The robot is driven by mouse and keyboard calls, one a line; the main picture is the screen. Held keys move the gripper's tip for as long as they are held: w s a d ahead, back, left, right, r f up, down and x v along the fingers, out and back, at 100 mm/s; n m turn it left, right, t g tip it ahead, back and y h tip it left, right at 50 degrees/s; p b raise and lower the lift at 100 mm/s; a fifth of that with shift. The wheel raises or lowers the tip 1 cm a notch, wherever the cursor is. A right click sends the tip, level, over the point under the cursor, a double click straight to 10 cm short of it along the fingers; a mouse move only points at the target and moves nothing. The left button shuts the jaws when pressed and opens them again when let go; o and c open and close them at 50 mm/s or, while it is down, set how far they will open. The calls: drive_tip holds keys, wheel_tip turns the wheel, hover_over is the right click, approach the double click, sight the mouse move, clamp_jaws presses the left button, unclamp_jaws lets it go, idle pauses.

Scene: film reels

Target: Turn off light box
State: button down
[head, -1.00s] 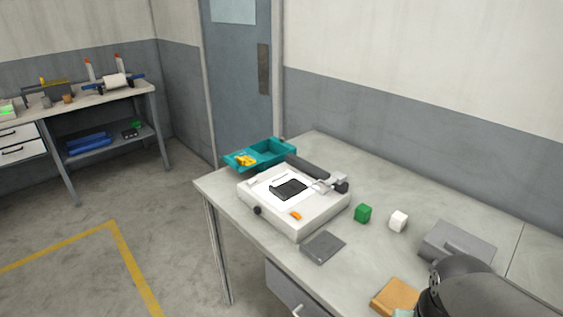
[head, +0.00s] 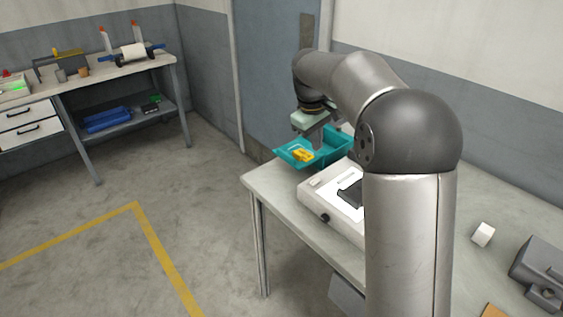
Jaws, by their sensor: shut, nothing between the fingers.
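The light box (head: 318,202) is a white box on the near left part of the table. Its bright top panel holds a dark piece (head: 350,192), and a black knob (head: 325,218) shows on its side. My arm hides its right part, and no orange switch shows. My gripper (head: 318,146) is shut and empty. It points down and appears in front of or above the teal tray, beyond the light box in the picture; its exact height is unclear.
A white cube (head: 483,234) and a grey device (head: 540,270) are on the right of the table (head: 268,184). A workbench (head: 100,80) stands at the far left.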

sight(317, 179)
drive_tip(key=shift+w+a+r, duration=0.1)
drive_tip(key=shift+w+a, duration=0.3)
drive_tip(key=shift+w, duration=0.2)
drive_tip(key=p+x, duration=0.1)
drive_tip(key=x, duration=1.3)
drive_tip(key=shift+p, duration=0.3)
drive_tip(key=shift+a, duration=0.15)
